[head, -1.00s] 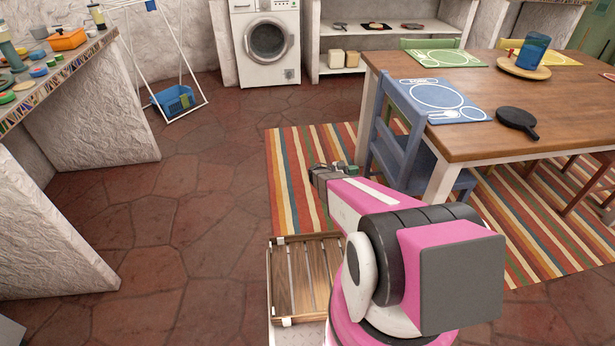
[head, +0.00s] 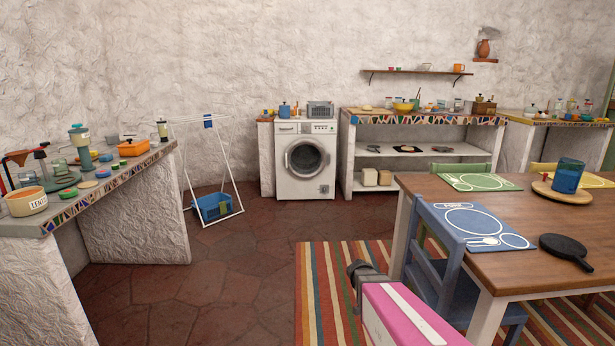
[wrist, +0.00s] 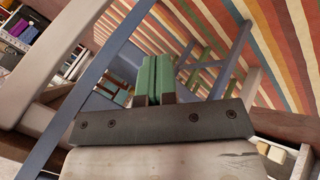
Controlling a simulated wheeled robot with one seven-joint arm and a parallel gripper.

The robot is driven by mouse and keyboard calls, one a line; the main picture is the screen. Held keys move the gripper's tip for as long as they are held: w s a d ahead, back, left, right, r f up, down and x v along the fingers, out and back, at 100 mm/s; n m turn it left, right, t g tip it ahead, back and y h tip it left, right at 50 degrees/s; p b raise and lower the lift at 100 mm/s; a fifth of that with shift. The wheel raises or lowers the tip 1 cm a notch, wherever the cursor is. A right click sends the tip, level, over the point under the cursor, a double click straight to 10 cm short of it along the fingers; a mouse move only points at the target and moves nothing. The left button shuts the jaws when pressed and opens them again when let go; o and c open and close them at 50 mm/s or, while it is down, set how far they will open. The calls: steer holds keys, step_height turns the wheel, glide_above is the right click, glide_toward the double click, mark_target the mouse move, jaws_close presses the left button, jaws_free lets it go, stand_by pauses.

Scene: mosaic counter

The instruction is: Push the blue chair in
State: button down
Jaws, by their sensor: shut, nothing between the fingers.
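The blue chair (head: 437,238) stands at the left end of the wooden dining table (head: 530,212) in the head view. Its backrest is close to the table's edge and its seat (head: 466,296) is partly under the tabletop. My gripper (head: 360,269) is low in front of the rug, to the left of the chair; its fingertips are hard to make out there. In the wrist view my gripper (wrist: 154,78) has its green fingers shut together, with nothing between them. Blue-grey bars, apparently of the chair (wrist: 226,66), cross that view on both sides of the fingers. I cannot tell whether they touch.
The table bears a blue placemat (head: 470,224), a black pan (head: 566,249) and a blue cup (head: 567,176). A striped rug (head: 318,285) lies below. The tiled floor (head: 215,285) left of the rug is open.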

steer(key=s+a+r+n+t+y, duration=0.2)
steer(key=s+a+r+n+y, duration=0.4)
steer(key=a+r+n+y, duration=0.1)
steer(key=shift+s+a+r+n, duration=0.15)
steer(key=shift+a+r+n, duration=0.4)
steer(key=shift+a, duration=0.6)
steer(key=shift+r, duration=0.1)
